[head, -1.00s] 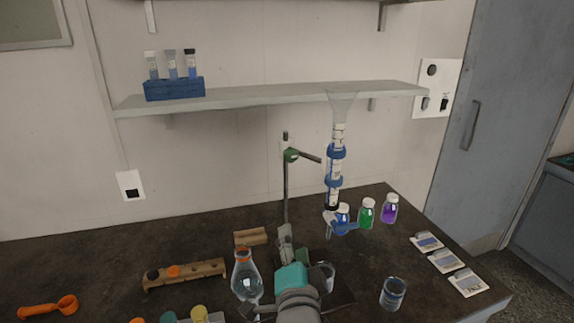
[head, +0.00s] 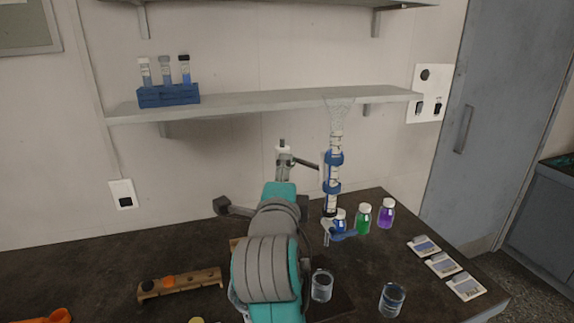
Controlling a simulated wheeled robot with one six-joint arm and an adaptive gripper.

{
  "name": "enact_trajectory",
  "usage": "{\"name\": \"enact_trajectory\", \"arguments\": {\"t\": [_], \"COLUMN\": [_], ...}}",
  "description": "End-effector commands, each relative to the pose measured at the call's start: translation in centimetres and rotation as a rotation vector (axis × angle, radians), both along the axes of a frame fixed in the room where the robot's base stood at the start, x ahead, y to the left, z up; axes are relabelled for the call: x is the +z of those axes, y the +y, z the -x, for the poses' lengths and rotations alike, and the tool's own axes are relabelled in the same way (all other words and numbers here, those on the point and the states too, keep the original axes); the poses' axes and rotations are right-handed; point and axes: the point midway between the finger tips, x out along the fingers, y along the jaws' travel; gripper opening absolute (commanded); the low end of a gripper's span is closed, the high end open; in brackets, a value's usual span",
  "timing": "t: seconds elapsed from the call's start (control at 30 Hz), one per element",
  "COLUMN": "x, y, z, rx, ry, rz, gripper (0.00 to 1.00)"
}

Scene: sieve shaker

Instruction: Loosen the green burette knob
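The stand's clamp head (head: 284,157) shows as a grey-white piece left of the burette. No green knob can be made out on it now. My gripper (head: 275,205) is in front of and below the clamp head, seen from behind. One dark finger sticks out wide to the left, so it looks open. The other finger is mostly hidden. My arm hides the stand's lower rod and base.
Two glass beakers (head: 321,286) (head: 392,300) stand in front. A wooden rack (head: 180,284) lies left. A shelf (head: 250,102) crosses the wall above, holding a blue tube rack (head: 168,96).

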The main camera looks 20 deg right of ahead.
Motion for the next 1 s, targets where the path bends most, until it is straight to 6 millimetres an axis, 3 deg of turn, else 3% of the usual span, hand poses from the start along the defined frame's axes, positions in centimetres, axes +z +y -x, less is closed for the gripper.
{"name": "enact_trajectory", "arguments": {"t": [0.3, 0.73, 0.77, 1.0], "x": [0.0, 0.0, 0.0, 0.0], "y": [-1.8, -2.1, -2.1, -2.1], "z": [-4.3, -5.2, -5.2, -5.2], "rx": [0.000, 0.001, 0.001, 0.001], "ry": [0.000, -0.001, -0.001, -0.001], "rz": [0.000, 0.000, 0.000, 0.000], "gripper": [0.62, 0.62, 0.59, 0.01]}}
